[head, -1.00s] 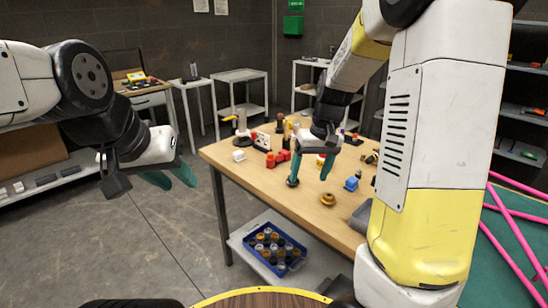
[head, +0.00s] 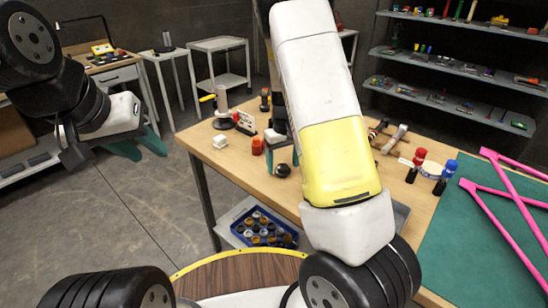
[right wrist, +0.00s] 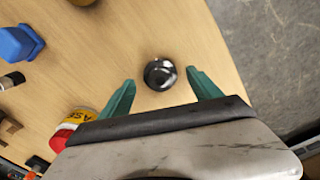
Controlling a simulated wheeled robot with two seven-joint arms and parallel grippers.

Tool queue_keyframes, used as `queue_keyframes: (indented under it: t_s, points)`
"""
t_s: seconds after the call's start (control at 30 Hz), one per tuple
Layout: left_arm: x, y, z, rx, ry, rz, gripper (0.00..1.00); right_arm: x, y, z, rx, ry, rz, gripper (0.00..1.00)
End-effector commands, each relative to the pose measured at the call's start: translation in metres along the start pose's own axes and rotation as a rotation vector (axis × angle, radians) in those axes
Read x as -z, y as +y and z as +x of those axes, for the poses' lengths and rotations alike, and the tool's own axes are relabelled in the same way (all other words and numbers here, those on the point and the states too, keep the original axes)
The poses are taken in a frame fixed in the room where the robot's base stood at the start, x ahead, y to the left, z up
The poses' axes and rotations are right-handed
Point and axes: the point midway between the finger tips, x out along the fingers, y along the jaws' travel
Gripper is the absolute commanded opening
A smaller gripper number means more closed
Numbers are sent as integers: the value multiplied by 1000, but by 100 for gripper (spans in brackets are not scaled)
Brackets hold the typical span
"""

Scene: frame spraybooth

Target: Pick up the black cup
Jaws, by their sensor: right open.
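The black cup (right wrist: 160,74) looks like a glossy dark round shape in the right wrist view, standing on the wooden table top. It lies between the two teal fingertips of my right gripper (right wrist: 160,82), slightly beyond them, with clear gaps on both sides. In the head view the cup (head: 283,171) shows as a small dark round thing below my right gripper (head: 283,158), partly covered by it. My right gripper is open and empty. My left gripper (head: 143,147) hangs empty over the floor left of the table, its teal fingers apart.
A blue object (right wrist: 15,43) and a red and yellow can (right wrist: 75,125) lie left of the cup in the wrist view. A red object (head: 257,146) and a white block (head: 220,142) stand on the table (head: 235,165). Pink tubes (head: 500,210) lie to the right.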

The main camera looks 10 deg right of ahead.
Motion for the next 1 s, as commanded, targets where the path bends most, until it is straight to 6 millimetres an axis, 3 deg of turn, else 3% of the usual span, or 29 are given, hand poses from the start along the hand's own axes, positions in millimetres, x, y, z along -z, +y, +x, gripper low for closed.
queue_keyframes:
  t_s: [0.13,0.37,0.47,0.7,1.0]
  points:
    - [0,0,0,0,0,0,36,0,-1,14,1,-1,0,73]
    - [0,0,0,0,0,0,36,0,-1,16,1,1,-1,73]
    - [0,0,0,0,0,0,36,0,-1,16,1,1,0,57]
    - [0,0,0,0,0,0,36,0,-1,16,1,1,0,10]
    - [0,0,0,0,0,0,36,0,-1,14,1,2,0,7]
